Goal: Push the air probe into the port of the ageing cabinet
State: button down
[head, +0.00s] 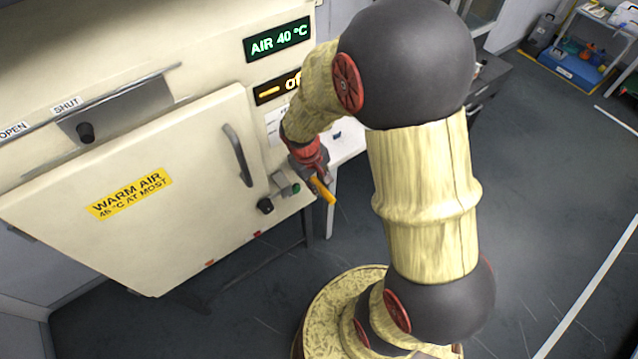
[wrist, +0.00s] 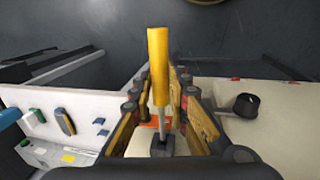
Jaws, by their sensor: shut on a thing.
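The cream ageing cabinet (head: 200,130) fills the left of the head view, its door shut. My gripper (head: 318,180) is beside the cabinet's right front edge, shut on the air probe (head: 324,191), whose yellow handle sticks out past the fingers. In the wrist view the probe (wrist: 158,65) stands between the fingers, and a thin grey stem runs from the handle toward a dark block. A grey fitting with a green part (head: 293,188) is on the cabinet close to my gripper. The port's opening and the probe's tip cannot be made out, so I cannot tell whether they meet.
A black knob (head: 265,205) and a door handle (head: 237,155) stick out near my gripper. A display (head: 279,39) reads AIR 40 °C. A white table (head: 346,145) stands behind my gripper, with small items on it. Open floor (head: 540,180) lies to the right.

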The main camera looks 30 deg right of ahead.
jog(key=shift+w+a, duration=0.1)
jog(key=shift+w, duration=3.5)
jog(key=c, duration=1.6)
grip_release()
jog(key=shift+c, duration=0.2)
notch_tip(320, 180, up, 12)
jog(key=a, duration=0.2)
jog(key=shift+a+f, duration=0.15)
jog(key=shift+a, duration=0.05)
jog(key=shift+s, duration=0.1)
jog(key=shift+c, duration=0.5)
